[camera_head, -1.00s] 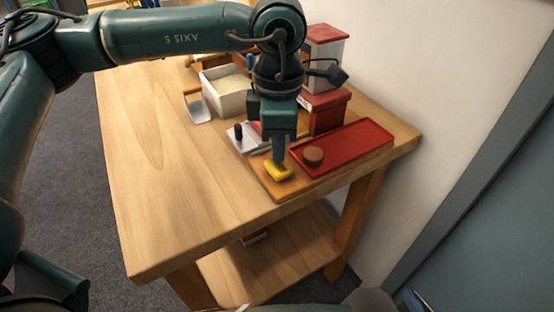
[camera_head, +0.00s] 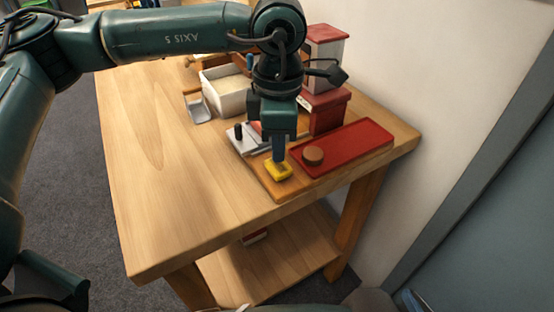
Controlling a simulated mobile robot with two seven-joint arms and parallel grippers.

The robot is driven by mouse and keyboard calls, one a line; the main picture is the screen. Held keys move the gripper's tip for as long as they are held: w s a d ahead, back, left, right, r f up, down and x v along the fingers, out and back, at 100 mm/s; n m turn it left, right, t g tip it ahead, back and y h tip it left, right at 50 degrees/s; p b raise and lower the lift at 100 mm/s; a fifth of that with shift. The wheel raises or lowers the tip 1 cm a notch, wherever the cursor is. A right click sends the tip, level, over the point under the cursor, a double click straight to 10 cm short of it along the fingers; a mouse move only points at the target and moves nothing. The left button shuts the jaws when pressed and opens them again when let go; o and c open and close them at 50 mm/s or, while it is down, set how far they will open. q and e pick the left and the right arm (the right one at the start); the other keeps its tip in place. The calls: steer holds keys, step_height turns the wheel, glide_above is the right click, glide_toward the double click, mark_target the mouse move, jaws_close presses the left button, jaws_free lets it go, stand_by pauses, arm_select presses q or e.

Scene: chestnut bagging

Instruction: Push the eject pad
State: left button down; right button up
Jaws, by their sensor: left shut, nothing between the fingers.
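The eject pad is a small yellow block (camera_head: 278,172) at the near end of a wooden board (camera_head: 262,184) on the table. My left gripper (camera_head: 279,155) comes down from above, shut and empty, with its tip at the pad's far edge. It looks in contact with the pad, but I cannot tell how far the pad is pressed. A red tray (camera_head: 358,146) lies to the right of the pad and holds a round brown piece (camera_head: 313,155) at its near end. My right gripper is not in view.
Behind the gripper stand a red and white dispenser (camera_head: 325,60) with a red base (camera_head: 326,112). A white bin (camera_head: 226,97) and a metal scoop (camera_head: 199,108) stand further left. The left part of the wooden table (camera_head: 170,170) is clear. A wall rises on the right.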

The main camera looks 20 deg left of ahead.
arm_select(q)
steer(key=shift+f, duration=0.15)
steer(key=shift+f+b, duration=1.2)
steer(key=shift+b, duration=0.05)
steer(key=shift+r, duration=0.2)
step_height(320, 180, up, 8)
steer(key=p, duration=0.4)
steer(key=shift+p, duration=0.35)
